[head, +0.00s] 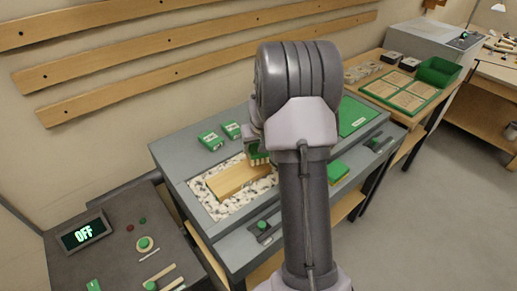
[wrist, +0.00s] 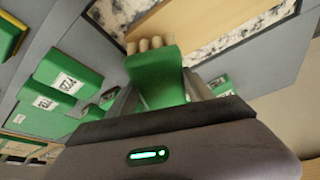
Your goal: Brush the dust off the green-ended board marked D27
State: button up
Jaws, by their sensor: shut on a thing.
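A pale wooden board (head: 232,180) lies on a speckled black-and-white bed (head: 212,204) set in the grey bench. No green end or D27 mark can be made out on it. My gripper (head: 257,148) is shut on a green brush (wrist: 156,78) with pale bristles (wrist: 150,44). The brush is at the board's right end in the head view, and its bristles are close to the board (wrist: 195,18) in the wrist view. I cannot tell whether they touch. My arm hides part of the bench, and dust cannot be made out.
Two green labelled blocks (head: 211,140) sit behind the bed. A green panel (head: 354,115) and a green block (head: 337,171) are to the right. A console (head: 82,235) reading OFF stands at left. A side table holds a green-framed tray (head: 399,91) and a green bin (head: 438,73).

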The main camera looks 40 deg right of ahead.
jog(key=shift+r+p, duration=1.65)
jog(key=shift+r, duration=1.05)
